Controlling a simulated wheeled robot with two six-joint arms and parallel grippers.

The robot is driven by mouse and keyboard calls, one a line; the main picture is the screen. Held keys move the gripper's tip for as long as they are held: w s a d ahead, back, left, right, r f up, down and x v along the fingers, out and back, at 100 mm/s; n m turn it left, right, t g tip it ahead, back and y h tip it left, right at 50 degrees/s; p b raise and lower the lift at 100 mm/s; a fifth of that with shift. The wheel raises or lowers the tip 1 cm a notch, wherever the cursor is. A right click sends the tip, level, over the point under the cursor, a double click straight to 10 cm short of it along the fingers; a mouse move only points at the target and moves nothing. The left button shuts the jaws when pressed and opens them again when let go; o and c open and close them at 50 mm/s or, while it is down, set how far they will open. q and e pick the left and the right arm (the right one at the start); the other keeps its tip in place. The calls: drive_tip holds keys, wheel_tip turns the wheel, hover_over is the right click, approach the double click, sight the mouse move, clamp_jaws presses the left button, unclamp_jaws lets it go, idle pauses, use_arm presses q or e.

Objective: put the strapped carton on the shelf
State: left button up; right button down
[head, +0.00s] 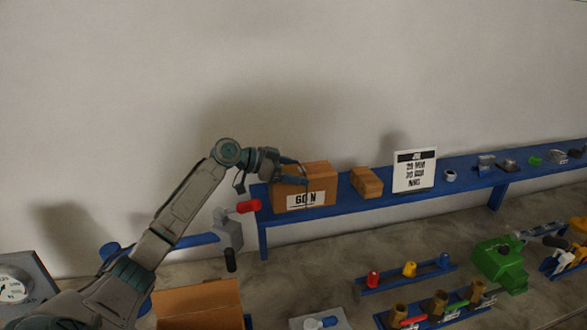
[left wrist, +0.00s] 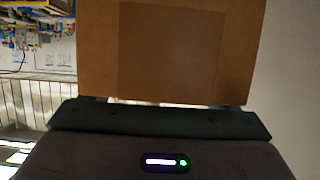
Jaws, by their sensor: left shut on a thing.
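The strapped carton (head: 318,175) is a brown box with a white label reading "60 N", at the left end of the blue shelf (head: 438,183). My left gripper (head: 294,172) is shut on the carton's upper left part. The carton's base looks level with the shelf top; I cannot tell whether it rests there or hangs just above. In the left wrist view the carton (left wrist: 185,50) fills the upper middle, directly in front of the gripper (left wrist: 160,112). My right gripper is not in view.
A smaller brown block (head: 367,182) stands just right of the carton, then a printed sign (head: 414,171) and several small parts along the shelf.

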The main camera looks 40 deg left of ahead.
use_arm(q)
drive_tip(key=o, duration=1.8)
drive_tip(key=shift+c, duration=0.2)
drive_tip(key=shift+o, duration=1)
drive_tip(key=shift+s+d, duration=0.1)
drive_tip(key=shift+s+a+b, duration=0.2)
drive_tip(key=shift+a+b, duration=0.1)
drive_tip(key=shift+b, duration=0.05)
drive_tip(key=b+v, duration=0.7)
drive_tip(key=v, duration=0.4)
drive_tip(key=shift+r, duration=0.3)
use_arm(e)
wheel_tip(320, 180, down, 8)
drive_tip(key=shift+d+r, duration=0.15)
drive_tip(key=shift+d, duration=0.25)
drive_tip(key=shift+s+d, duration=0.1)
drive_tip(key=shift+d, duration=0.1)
